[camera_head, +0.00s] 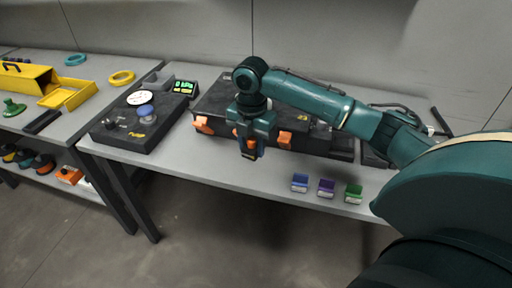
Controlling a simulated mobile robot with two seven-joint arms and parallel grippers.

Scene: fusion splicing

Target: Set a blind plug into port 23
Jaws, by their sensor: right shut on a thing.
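My right gripper (250,150) reaches in from the right and points down in front of the long dark port box (225,95). It is shut on a small piece, taken to be a blind plug, mostly hidden between the fingers. The fingertips are near the box's front side; I cannot tell whether the piece touches a port. Orange pieces (203,125) and (285,138) stick out along the front of the box. Port numbers are too small to read, and port 23 cannot be picked out. My left gripper is not in view.
Blue (300,182), purple (326,187) and green (353,193) blocks stand near the table's front edge. A black fuse unit (138,130) with a blue knob sits left. The front strip between is clear.

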